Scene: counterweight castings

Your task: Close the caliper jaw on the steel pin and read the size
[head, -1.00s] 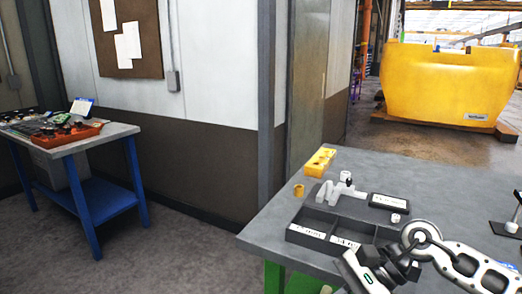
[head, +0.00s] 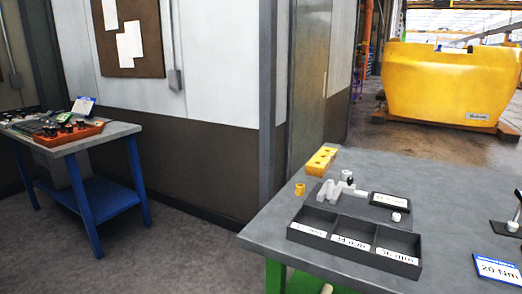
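On the grey bench (head: 450,185) at the right, a dark base plate carries a light grey caliper-like fixture (head: 329,191) with upright jaws. A small white and dark part (head: 349,178) stands at its right end; I cannot tell at this size whether it is the steel pin or the moving jaw, nor how wide the gap is. A dark rectangular panel with a pale label (head: 390,200) lies to the right, its text unreadable. A short white cylinder (head: 396,217) stands in front of the panel. Neither of my grippers is in view.
A dark tray (head: 340,219) with three labelled compartments sits at the bench's front edge. A yellow block (head: 320,160) and a small yellow cylinder (head: 299,189) are behind and left. A blue-edged sign (head: 497,269) lies right.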

